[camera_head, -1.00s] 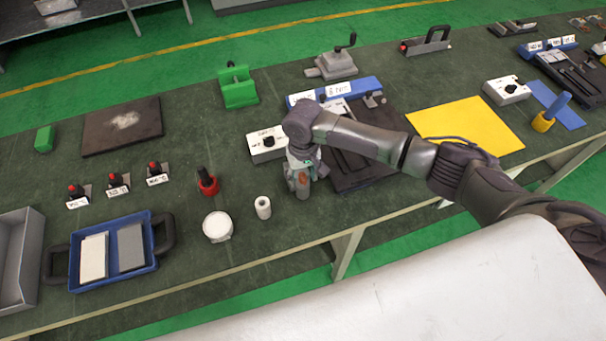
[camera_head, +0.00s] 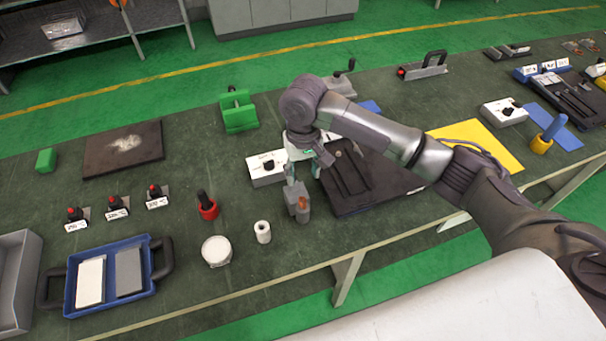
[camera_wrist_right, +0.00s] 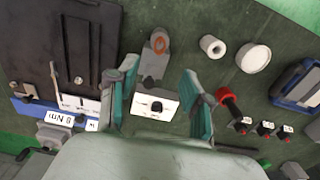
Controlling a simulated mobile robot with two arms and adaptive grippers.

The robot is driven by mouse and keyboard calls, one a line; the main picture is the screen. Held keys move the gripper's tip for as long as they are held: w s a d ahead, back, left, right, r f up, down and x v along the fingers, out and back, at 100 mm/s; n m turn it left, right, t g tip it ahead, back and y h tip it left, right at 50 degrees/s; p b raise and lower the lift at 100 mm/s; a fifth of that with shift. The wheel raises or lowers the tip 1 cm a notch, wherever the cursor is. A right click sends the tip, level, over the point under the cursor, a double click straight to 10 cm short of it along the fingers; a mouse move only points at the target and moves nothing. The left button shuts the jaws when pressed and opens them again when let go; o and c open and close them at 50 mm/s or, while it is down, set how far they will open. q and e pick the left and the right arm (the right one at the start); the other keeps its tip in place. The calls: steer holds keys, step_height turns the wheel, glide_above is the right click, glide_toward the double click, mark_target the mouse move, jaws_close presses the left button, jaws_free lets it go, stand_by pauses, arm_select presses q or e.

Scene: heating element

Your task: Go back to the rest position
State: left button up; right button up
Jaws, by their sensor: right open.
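My right gripper (camera_head: 306,162) hangs over the workbench (camera_head: 180,185), fingers pointing down. It is above and behind a small grey block with a copper-coloured part (camera_head: 302,206), seen beyond the fingertips in the right wrist view (camera_wrist_right: 155,55). A white control box with a black knob (camera_head: 264,168) stands beside the gripper and shows between the fingers in the wrist view (camera_wrist_right: 155,105). My left gripper is not in view.
A black fixture board (camera_head: 375,185) lies under my right forearm. A white cylinder (camera_head: 262,232), a round white-topped pot (camera_head: 216,250) and a red-based tool (camera_head: 207,206) stand to the left. A blue tray (camera_head: 158,276) lies farther left. A yellow sheet (camera_head: 480,142) lies right.

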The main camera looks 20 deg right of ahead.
stand_by(0.3)
steer(key=s+a+f+n+t+y, duration=0.1)
steer(key=s+a+f+n+y, duration=0.2)
steer(key=s, duration=0.4)
steer(key=s+a+f+t, duration=0.1)
steer(key=s+a+f, duration=0.25)
steer(key=s, duration=0.25)
steer(key=s+d+f+m+t+h, duration=0.1)
steer(key=s+d+t+h, duration=0.15)
steer(key=s+d, duration=0.95)
step_height(320, 180, down, 33)
steer(key=s+g+b, duration=0.2)
steer(key=b, duration=0.5)
steer(key=s+d+f+g+b, duration=0.1)
steer(key=s+d+f+b, duration=0.2)
steer(key=s+f, duration=1.3)
step_height(320, 180, down, 4)
steer(key=shift+r+b, duration=0.1)
steer(key=shift+b, duration=0.6)
